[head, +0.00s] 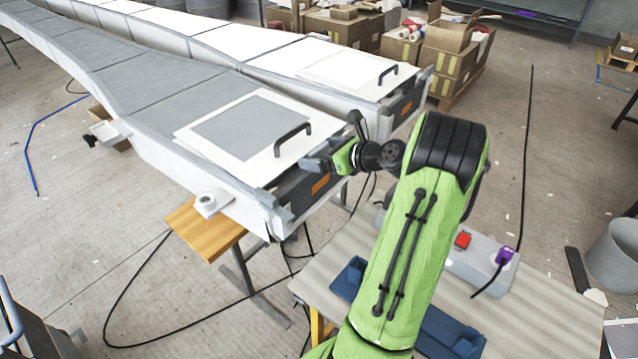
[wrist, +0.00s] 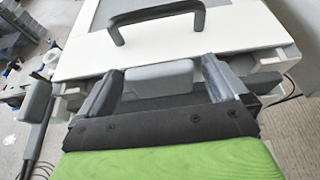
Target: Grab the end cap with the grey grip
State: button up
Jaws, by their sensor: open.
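My gripper (head: 328,141) is open at the near end of the front mould, beside the end cap (head: 297,192), a dark block with an orange patch. In the wrist view my gripper (wrist: 163,66) has its two grey fingers spread. A light grey block, seemingly the grey grip (wrist: 160,76), shows between them, with a gap on each side. I cannot tell how far it reaches between the fingers. The end cap (wrist: 140,104) shows dark behind the fingers, partly hidden. In the head view the grip is not clearly seen.
A white-framed lid (head: 250,95) with a dark handle (head: 292,137) lies above the end cap. A second mould (head: 300,60) alongside has its own dark, orange-patched end cap (head: 406,106). A workbench (head: 540,300) with a blue tray (head: 450,330) is close to my arm.

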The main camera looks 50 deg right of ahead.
jog(key=shift+w+f, duration=0.3)
jog(key=shift+w, duration=0.3)
jog(key=shift+s+r, duration=0.1)
jog(key=shift+c, duration=0.6)
jog(key=c, duration=1.5)
jog(key=shift+r, duration=0.1)
